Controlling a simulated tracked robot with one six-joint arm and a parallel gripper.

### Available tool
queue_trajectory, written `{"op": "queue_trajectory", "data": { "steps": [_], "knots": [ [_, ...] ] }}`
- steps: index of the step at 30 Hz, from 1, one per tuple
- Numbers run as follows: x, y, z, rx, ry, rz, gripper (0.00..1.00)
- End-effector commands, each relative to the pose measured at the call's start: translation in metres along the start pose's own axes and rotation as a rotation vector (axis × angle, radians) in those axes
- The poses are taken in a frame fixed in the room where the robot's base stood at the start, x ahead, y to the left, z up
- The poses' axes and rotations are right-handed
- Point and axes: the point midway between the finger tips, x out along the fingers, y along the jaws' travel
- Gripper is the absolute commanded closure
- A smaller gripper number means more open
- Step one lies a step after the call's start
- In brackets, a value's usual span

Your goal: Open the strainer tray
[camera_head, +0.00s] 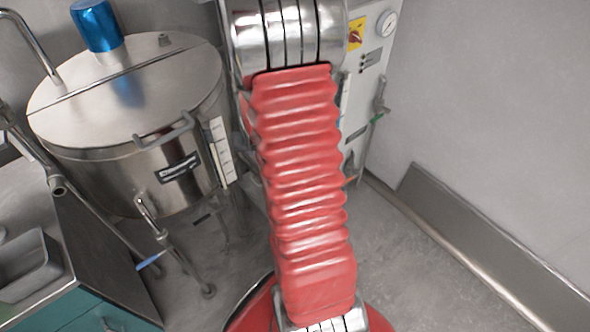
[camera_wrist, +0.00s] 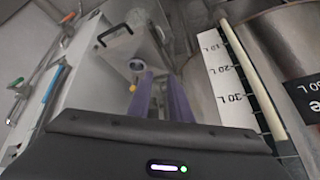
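In the wrist view, the dark body of my gripper fills the bottom. Two purple bars that look like my gripper's fingers (camera_wrist: 158,98) reach out past it, with a gap between them and nothing seen held. Beyond them is a pale metal machine (camera_wrist: 85,85) with a black handle (camera_wrist: 116,33) on top and a round metal fitting (camera_wrist: 137,65). In the head view, a pale machine (camera_head: 374,62) with a gauge and a red-and-yellow switch stands behind my arm, which hides much of it. I cannot make out the strainer tray for sure. My gripper is hidden in the head view.
A large steel tank (camera_head: 130,105) with a blue cap (camera_head: 97,25) stands at the left of the head view. Its litre scale (camera_wrist: 222,80) is close on the right in the wrist view. A steel counter (camera_head: 75,245) is at lower left. Floor is bare right of my arm.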

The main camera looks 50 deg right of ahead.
Motion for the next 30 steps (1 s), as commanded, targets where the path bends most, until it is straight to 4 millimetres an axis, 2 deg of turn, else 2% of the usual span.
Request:
{"op": "queue_trajectory", "data": {
  "steps": [1, 3, 14, 23, 30],
  "knots": [
    [0.015, 0.012, 0.004, 0.046, 0.001, 0.008, 0.82],
    [0.032, 0.023, 0.006, 0.080, 0.011, 0.004, 0.82],
    [0.115, 0.083, 0.035, 0.264, 0.057, -0.021, 0.82],
    [0.172, 0.129, 0.079, 0.432, 0.097, -0.059, 0.82],
    [0.210, 0.161, 0.126, 0.578, 0.130, -0.096, 0.82]
  ]
}}
